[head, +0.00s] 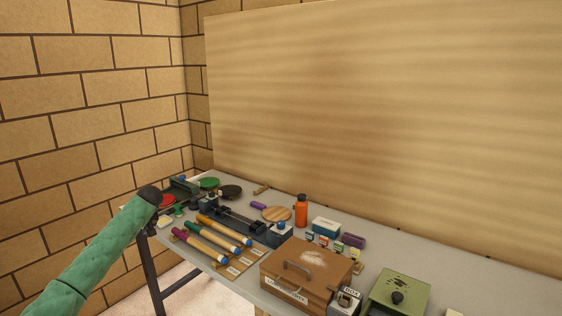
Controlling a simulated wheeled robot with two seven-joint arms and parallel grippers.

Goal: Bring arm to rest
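My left arm comes in from the lower left in the head view, sleeved in green. Its dark end, with my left gripper (151,195), is over the far left end of the grey table (350,237), near a red disc (167,200). The fingers are too small and dark to make out, so I cannot see whether they are open or shut, or whether they hold anything. My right arm and gripper are out of view.
On the table are several coloured rolled sticks (206,246), a brown box with a handle (300,272), an orange bottle (301,211), a round wooden disc (277,213) and a green box (398,290). A wooden board (390,120) stands behind; a brick wall (90,90) is left.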

